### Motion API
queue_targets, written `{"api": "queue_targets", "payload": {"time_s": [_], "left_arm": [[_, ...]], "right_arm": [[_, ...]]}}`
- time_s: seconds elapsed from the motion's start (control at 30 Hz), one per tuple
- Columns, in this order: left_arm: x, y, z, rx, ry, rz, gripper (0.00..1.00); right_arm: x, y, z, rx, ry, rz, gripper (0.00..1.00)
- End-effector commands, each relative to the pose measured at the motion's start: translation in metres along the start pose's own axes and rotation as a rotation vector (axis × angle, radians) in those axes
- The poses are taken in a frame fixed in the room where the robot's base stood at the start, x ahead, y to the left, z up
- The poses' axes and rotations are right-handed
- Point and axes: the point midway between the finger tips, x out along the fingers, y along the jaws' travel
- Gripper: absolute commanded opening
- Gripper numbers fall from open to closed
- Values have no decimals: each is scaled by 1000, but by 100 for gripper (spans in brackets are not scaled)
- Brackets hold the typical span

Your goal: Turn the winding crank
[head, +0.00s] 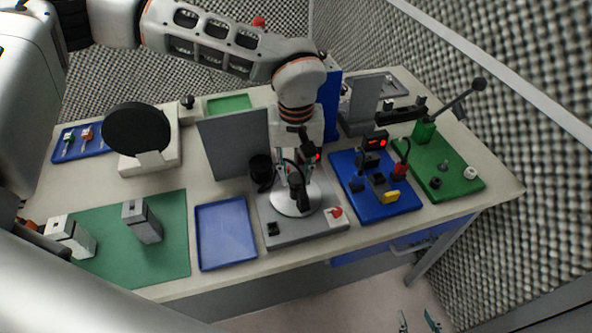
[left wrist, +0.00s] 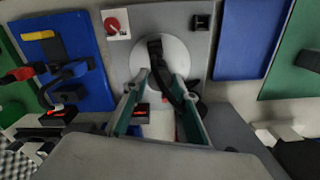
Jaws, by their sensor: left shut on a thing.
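The winding crank is a white disc (head: 285,207) with a black arm and handle, on a grey board. In the left wrist view the disc (left wrist: 178,50) lies just beyond my fingertips, and its black handle (left wrist: 155,48) rises between them. My left gripper (head: 297,187) reaches down over the disc from above. In the left wrist view its two teal-lined fingers (left wrist: 162,78) are shut on the black handle. The fingers partly hide the handle and disc. My right gripper (head: 418,321) shows only its two fingers at the bottom edge, apart and empty, away from the table.
A grey upright panel (head: 232,143) stands left of the crank. A blue tray (head: 225,235) lies at its left front. A blue board (head: 345,175) with a yellow block and a green board (head: 455,175) with a lever stand to the right. A dark round disc (head: 136,129) stands back left.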

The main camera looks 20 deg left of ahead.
Motion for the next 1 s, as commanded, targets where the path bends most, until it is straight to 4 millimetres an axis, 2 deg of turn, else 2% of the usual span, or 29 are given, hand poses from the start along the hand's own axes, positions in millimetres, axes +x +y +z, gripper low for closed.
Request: {"api": "queue_targets", "payload": {"time_s": [1.0], "left_arm": [[-2, 1, -2, 500, 6, 2, 6]], "right_arm": [[-2, 4, 0, 6, -6, 9, 40]]}}
